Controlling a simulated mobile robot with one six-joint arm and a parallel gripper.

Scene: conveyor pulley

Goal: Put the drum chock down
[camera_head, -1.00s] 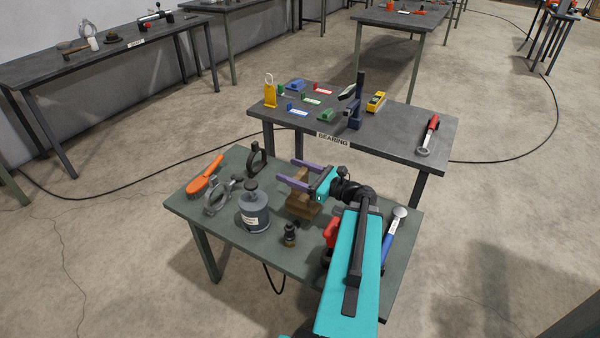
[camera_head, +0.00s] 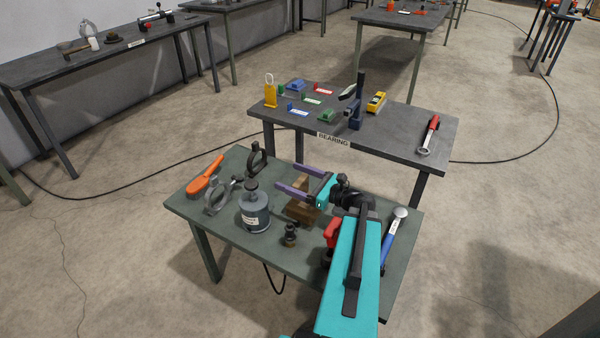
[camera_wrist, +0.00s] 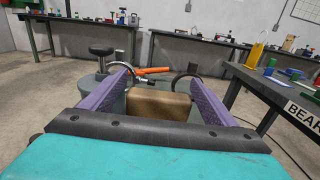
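The drum chock, a brown wooden block (camera_head: 301,208), sits on the green-grey table (camera_head: 345,262), right of a grey drum-like canister (camera_head: 254,212). My gripper (camera_head: 291,177) has two purple fingers spread apart, with the block between and below them. In the wrist view the block (camera_wrist: 158,104) shows between the fingers of my gripper (camera_wrist: 159,72), with a small gap on each side. My gripper is open and holds nothing. The block's underside is hidden.
An orange brush (camera_head: 206,176), grey clamp (camera_head: 217,197), black ring stand (camera_head: 257,158) and small dark fitting (camera_head: 290,235) stand around the chock. A blue-handled hammer (camera_head: 393,234) lies at the right. The table labelled BEARING (camera_head: 400,145) is close behind.

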